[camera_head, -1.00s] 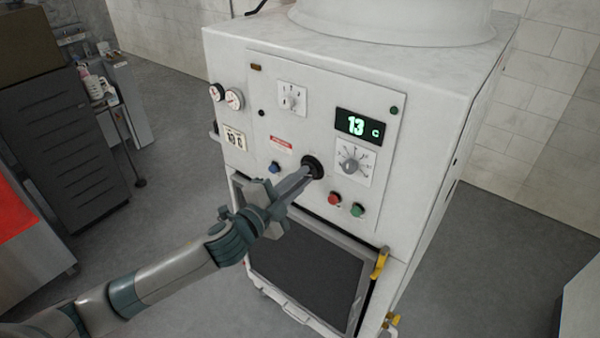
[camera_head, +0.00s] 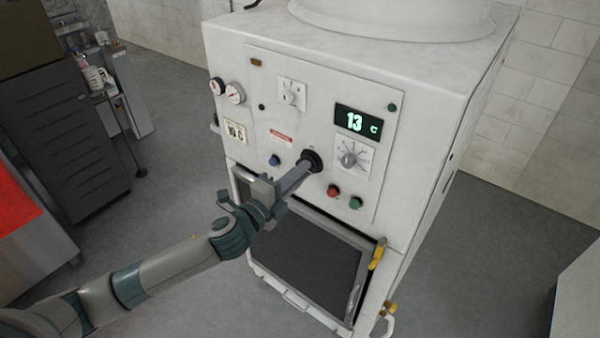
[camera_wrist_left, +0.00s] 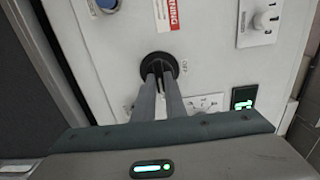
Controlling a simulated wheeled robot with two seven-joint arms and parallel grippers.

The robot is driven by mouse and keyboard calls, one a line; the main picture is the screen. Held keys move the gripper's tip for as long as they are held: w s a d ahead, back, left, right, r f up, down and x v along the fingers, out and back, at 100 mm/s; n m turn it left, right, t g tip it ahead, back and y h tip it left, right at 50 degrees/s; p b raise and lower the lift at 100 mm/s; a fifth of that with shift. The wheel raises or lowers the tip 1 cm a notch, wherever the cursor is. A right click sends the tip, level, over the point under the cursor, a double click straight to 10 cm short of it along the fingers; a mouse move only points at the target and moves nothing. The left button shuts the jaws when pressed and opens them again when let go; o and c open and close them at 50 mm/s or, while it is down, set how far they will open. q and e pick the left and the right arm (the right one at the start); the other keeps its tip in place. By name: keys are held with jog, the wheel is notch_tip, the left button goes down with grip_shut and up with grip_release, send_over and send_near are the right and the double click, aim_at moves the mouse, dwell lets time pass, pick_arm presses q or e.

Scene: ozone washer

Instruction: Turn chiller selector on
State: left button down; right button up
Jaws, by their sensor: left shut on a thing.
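The chiller selector is a round black knob (camera_head: 311,158) on the front panel of the white machine. My left gripper (camera_head: 304,167) reaches up to it from the lower left and is shut on it. The wrist view shows both fingers (camera_wrist_left: 163,82) on the black knob (camera_wrist_left: 158,64), with small lettering on the panel beside it. The fingers hide part of the knob, so its exact setting is hard to tell. My right gripper is not in view.
Near the knob are a blue button (camera_head: 274,160), a red button (camera_head: 333,191), a green button (camera_head: 355,203) and a grey dial (camera_head: 349,158). A green display (camera_head: 358,122) reads 13 C. A dark-windowed door (camera_head: 305,255) lies below the panel.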

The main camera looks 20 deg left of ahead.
pick_arm(q)
jog(key=c, duration=1.8)
grip_release()
jog(key=shift+s, duration=0.1)
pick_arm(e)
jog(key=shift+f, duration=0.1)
